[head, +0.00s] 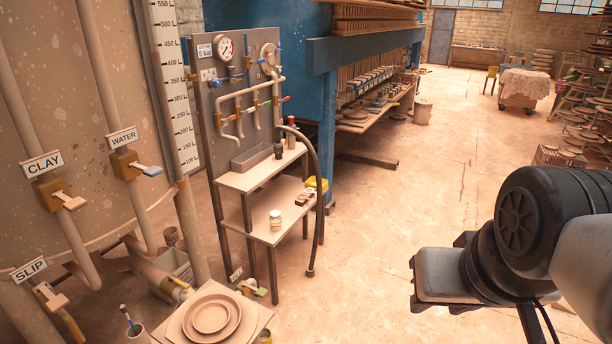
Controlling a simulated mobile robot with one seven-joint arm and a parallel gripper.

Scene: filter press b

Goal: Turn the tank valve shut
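The large speckled tank (75,120) fills the left side, with several pipes running down its front. I cannot tell which is the tank valve. My gripper (432,280) is at the lower right, far from the valves, over open floor. Its fingers are not clear, and I see nothing held.
A gauge panel (232,100) with small taps stands right of the tank, above a two-level shelf (262,172). Stacked plates (210,313) and a brush pot (136,331) stand low in front. The blue press (262,18) is behind. The middle floor (440,165) is clear.

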